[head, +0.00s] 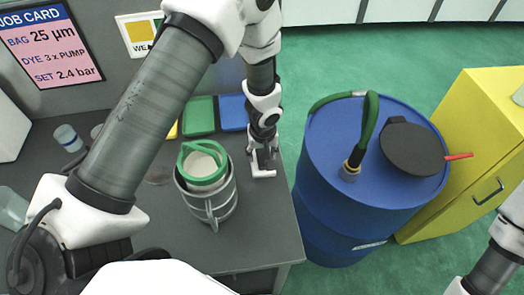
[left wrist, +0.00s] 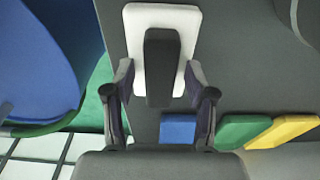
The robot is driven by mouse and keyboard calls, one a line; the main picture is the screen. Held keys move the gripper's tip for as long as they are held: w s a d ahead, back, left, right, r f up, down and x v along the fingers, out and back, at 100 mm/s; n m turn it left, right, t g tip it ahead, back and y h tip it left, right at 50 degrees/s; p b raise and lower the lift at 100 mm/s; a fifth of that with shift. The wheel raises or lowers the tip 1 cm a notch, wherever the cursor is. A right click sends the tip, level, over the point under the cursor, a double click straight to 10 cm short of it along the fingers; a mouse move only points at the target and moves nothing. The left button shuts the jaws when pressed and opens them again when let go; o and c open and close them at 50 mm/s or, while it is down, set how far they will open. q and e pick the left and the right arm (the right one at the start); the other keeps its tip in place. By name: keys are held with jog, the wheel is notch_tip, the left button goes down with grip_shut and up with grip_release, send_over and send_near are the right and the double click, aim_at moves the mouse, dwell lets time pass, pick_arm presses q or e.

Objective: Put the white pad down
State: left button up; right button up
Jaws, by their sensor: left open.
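The white pad (head: 263,174) lies flat on the grey bench (head: 262,222) near its right edge, below my left gripper (head: 263,152). In the left wrist view, the white pad (left wrist: 182,20) carries a dark upright block (left wrist: 162,60) along its middle, like a grip. My left gripper (left wrist: 160,80) is open there, one finger on each side of the block, with gaps visible between the fingers and the block. The pad's far part in the head view is hidden by the gripper. My right gripper is out of view; only part of the right arm shows at lower right.
A metal container (head: 214,200) with a green ring stands left of the pad. Green (head: 198,115) and blue (head: 232,112) pads lie behind. A blue drum (head: 335,190) with a hose stands close beside the bench's right edge. A yellow cabinet (head: 455,195) is farther right.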

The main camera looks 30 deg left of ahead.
aim_at(262, 155)
pick_arm(q)
jog(key=shift+r+p, duration=0.3)
jog(key=shift+r, duration=0.05)
jog(key=r+p, duration=0.1)
jog(key=r, duration=0.1)
jog(key=r+p, duration=0.1)
jog(key=r, duration=0.2)
jog(key=shift+s+d+r, duration=0.15)
jog(key=shift+d+r, duration=0.05)
jog(key=shift+r, duration=0.15)
jog(key=shift+s+d+r, duration=0.1)
jog(key=shift+s+r, duration=0.05)
jog(key=shift+r, duration=0.8)
jog(key=shift+s+d+r, duration=0.1)
jog(key=shift+r, duration=0.85)
jog(key=shift+s+d+r, duration=0.1)
jog(key=shift+s+r, duration=0.05)
jog(key=shift+r, duration=0.8)
